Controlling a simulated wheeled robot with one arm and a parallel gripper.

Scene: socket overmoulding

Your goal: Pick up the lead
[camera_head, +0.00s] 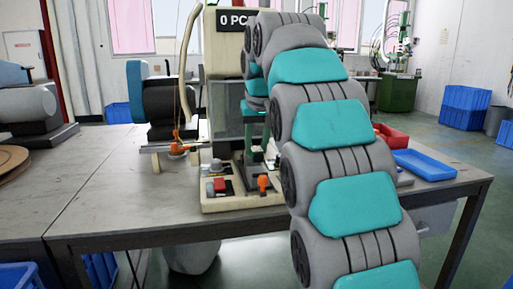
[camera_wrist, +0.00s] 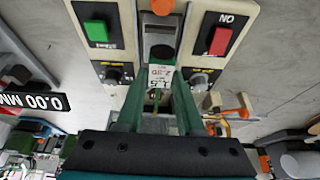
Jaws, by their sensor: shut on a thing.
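My gripper (camera_wrist: 158,112) has two long green fingers. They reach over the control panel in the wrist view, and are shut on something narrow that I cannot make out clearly. In the head view my gripper (camera_head: 254,158) is partly hidden by my arm and is above the machine's front. An orange piece (camera_head: 263,183), possibly an end of the lead, is at the panel's front, just below the gripper. An orange piece (camera_wrist: 162,7) also shows at the top of the wrist view. Another orange piece with thin wires (camera_head: 178,148) is at the small stand left of the machine.
The cream control panel (camera_wrist: 245,22) has a green button (camera_wrist: 97,32), a red button (camera_wrist: 220,41) and knobs. A blue tray (camera_head: 425,164) and a red tray (camera_head: 393,134) lie right of my arm. The table's left part (camera_head: 110,185) is bare.

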